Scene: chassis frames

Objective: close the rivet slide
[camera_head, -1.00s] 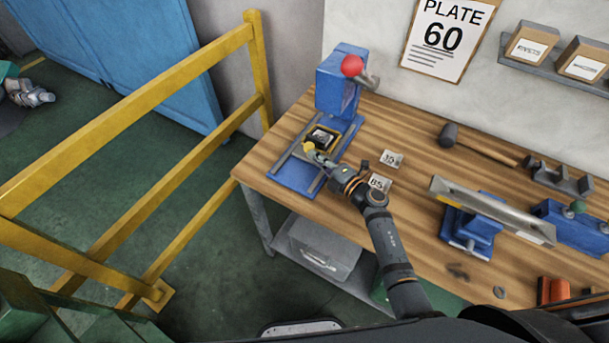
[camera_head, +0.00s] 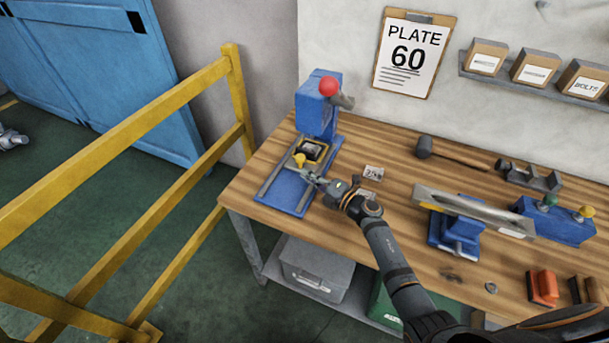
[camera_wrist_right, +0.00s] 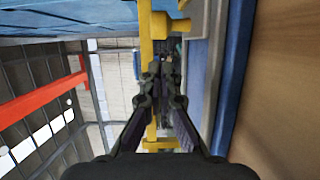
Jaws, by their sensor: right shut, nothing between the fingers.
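The rivet slide (camera_head: 313,150) is a small carriage with a yellow frame, a dark part in it and a yellow knob (camera_head: 299,159) at its front. It sits on the rails of a blue press (camera_head: 317,112), close in front of the upright column. My right gripper (camera_head: 309,176) is shut and empty, just in front of the knob; I cannot tell whether they touch. In the right wrist view the shut fingertips (camera_wrist_right: 162,82) point towards yellow parts beside the blue base (camera_wrist_right: 228,75). My left gripper is not in view.
A yellow railing (camera_head: 120,120) stands left of the wooden bench (camera_head: 390,190). A mallet (camera_head: 450,155), a blue vise-like fixture (camera_head: 459,230) bearing a metal bar and a blue block (camera_head: 555,222) stand further right.

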